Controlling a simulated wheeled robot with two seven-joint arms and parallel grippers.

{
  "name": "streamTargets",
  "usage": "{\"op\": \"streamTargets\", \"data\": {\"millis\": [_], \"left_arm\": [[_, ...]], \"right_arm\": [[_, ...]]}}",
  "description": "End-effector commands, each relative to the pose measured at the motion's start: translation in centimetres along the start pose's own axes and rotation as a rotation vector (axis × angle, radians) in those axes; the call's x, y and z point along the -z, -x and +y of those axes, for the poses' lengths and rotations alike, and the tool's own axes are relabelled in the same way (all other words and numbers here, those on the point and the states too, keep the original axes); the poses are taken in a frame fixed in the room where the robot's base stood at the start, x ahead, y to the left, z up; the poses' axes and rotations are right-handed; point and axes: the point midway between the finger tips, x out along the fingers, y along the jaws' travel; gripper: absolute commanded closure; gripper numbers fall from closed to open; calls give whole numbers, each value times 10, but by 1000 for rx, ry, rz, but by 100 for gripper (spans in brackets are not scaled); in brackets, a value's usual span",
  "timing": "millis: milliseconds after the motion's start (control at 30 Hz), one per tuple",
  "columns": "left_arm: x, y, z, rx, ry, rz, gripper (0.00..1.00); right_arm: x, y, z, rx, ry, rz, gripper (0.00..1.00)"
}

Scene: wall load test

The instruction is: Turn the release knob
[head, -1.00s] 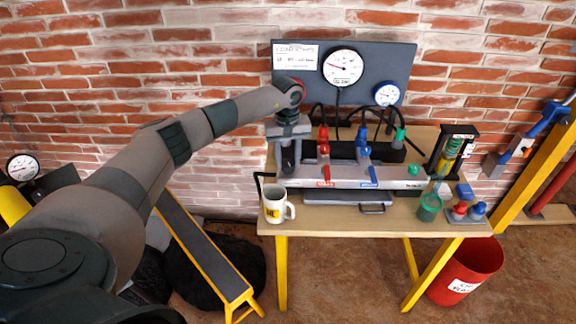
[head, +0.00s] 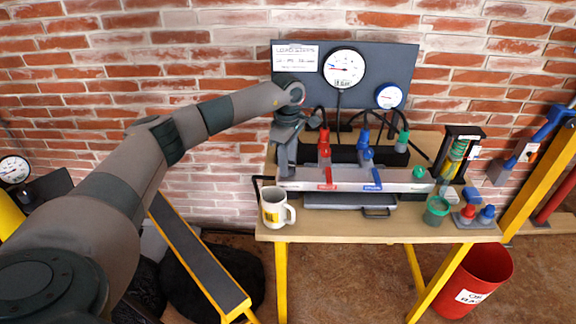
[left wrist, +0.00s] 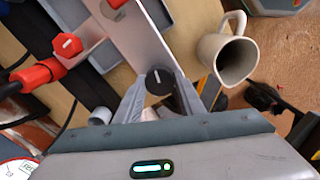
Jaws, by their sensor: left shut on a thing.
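The release knob (left wrist: 157,80) is a round black knob with a white pointer line, at the left end of the metal beam. In the left wrist view it sits between the fingertips of my left gripper (left wrist: 160,92), which is shut on it. The pointer line runs nearly up and down in that picture. In the head view my left gripper (head: 287,160) reaches down at the left end of the beam (head: 345,179) and hides the knob. My right gripper is out of view.
A white mug (head: 276,208) stands close to the gripper at the table's (head: 330,228) front left. Red (head: 324,148) and blue (head: 364,150) hose fittings stand along the beam. A panel with a large gauge (head: 343,67) is behind. A green cup (head: 436,212) stands at the right.

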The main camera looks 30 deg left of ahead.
Motion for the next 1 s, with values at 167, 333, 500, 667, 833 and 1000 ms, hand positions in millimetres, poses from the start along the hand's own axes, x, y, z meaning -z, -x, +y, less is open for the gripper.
{"op": "streamTargets", "data": {"millis": [167, 333, 500, 667, 833, 1000], "left_arm": [[0, 0, 1, -3, 133, 2, 87], [0, 1, 1, -3, 222, 3, 87], [0, 1, 1, -3, 269, 4, 87], [0, 1, 1, -3, 284, 4, 87], [0, 1, 1, -3, 285, 4, 87], [0, 2, 1, -4, 285, 4, 55]], "right_arm": [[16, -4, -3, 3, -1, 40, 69], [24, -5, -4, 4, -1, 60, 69], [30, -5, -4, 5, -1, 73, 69], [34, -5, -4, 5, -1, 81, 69], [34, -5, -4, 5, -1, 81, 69], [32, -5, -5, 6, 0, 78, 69]]}}
